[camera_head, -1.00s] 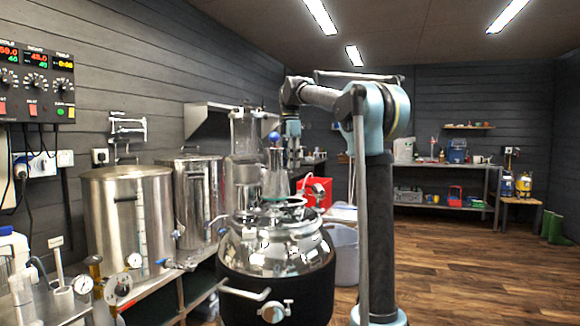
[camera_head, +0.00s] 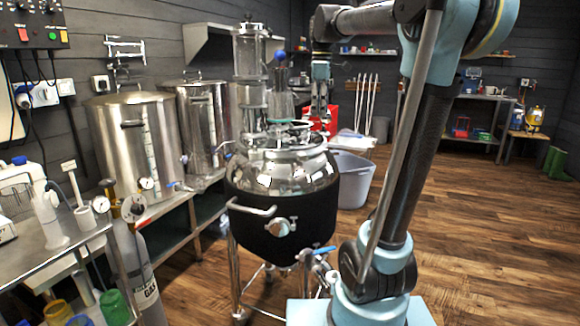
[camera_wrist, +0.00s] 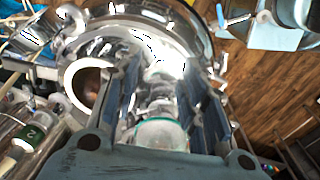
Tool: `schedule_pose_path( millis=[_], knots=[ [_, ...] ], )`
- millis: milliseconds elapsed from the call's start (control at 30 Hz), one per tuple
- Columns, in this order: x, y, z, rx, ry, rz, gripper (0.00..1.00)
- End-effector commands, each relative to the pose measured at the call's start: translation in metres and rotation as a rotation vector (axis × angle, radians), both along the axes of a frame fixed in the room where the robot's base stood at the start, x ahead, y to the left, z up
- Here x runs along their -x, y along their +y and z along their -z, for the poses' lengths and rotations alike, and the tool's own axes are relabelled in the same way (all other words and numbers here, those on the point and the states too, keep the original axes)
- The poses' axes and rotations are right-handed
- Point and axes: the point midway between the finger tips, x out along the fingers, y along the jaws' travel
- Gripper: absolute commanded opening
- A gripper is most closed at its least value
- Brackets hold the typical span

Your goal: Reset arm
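My gripper (camera_head: 320,112) hangs downward from my raised arm, above the back right of the steel vessel (camera_head: 283,172), which has a black jacket. In the wrist view, the two fingers of my gripper (camera_wrist: 157,75) stand apart. A clear glass piece with a green rim (camera_wrist: 160,132) shows between them near the palm; I cannot tell whether it is touched or only lies behind. The vessel's shiny lid (camera_wrist: 190,25) and a round open port (camera_wrist: 88,84) show beyond the fingers. A clear glass flask (camera_head: 281,105) stands on the lid, left of my gripper.
Two steel kettles (camera_head: 135,140) stand on a bench along the left wall. A grey bin (camera_head: 352,178) and a red container (camera_head: 326,121) are behind the vessel. A steel table (camera_head: 60,246) with glassware is at front left. The wooden floor (camera_head: 490,240) on the right is clear.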

Motion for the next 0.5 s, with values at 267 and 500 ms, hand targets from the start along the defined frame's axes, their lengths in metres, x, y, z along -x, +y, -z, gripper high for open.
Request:
schedule_pose_path(
  millis=[267,500],
  knots=[
    [0.059,-0.028,0.052,-0.02,-0.025,0.266,0.39],
    [0.109,-0.048,0.103,-0.042,-0.045,0.496,0.39]
  ],
)
